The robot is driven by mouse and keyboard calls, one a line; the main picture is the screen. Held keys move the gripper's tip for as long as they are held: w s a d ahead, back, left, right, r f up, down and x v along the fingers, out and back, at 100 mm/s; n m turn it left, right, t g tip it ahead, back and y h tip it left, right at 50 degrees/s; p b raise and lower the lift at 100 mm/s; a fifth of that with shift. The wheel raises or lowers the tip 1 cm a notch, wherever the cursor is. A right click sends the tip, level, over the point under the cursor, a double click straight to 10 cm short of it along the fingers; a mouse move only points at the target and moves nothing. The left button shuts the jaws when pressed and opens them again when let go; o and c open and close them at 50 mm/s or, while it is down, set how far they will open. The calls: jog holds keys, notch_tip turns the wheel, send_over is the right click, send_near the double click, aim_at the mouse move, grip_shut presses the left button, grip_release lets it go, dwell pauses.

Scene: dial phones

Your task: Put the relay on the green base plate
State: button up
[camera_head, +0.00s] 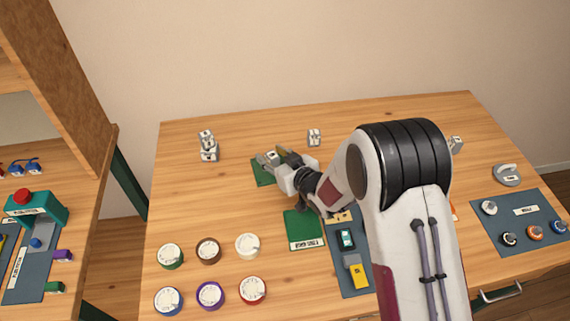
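My gripper (275,162) is over the back middle of the table, and its fingertips are small in view. A small pale grey block (266,157) with a dark mark shows at the fingertips; I cannot tell whether the fingers grip it. A plain green plate (261,177) lies below and to the left of the gripper, partly hidden by it. A second green plate (302,224) with a white label strip lies nearer the front. Similar small grey blocks stand stacked at the back left (208,146) and alone at the back (314,137). I cannot tell which block is the relay.
Several round dials, such as the white one (247,246), stand at the front left. A grey-blue mat (352,262) with small parts lies beside my arm. Another mat (518,240) with dials is at the right. The table's left middle is clear.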

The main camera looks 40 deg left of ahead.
jog(key=v, duration=1.2)
jog(key=shift+s, duration=0.1)
jog(key=shift+f, duration=0.1)
dwell(0.8)
jog(key=w+d+r+m+t+h, duration=0.1)
jog(key=w+d+r+m+h, duration=0.3)
jog(key=d, duration=0.6)
jog(key=w+d+r+m+t+h, duration=0.1)
jog(key=d+r+t+h, duration=0.1)
jog(key=d+r, duration=0.65)
jog(key=w+d+r+m+t+h, duration=0.1)
jog(key=w+d+r+m+h, duration=0.15)
jog(key=d, duration=0.85)
jog(key=s+d+r+m+g+h, duration=0.1)
jog(key=s+d+r+m+h, duration=0.3)
jog(key=s+d, duration=0.8)
jog(key=s+d+r+m+g, duration=0.1)
jog(key=s+d+m+g, duration=0.1)
jog(key=s+d, duration=0.5)
jog(key=s, duration=0.6)
jog(key=shift+r, duration=0.3)
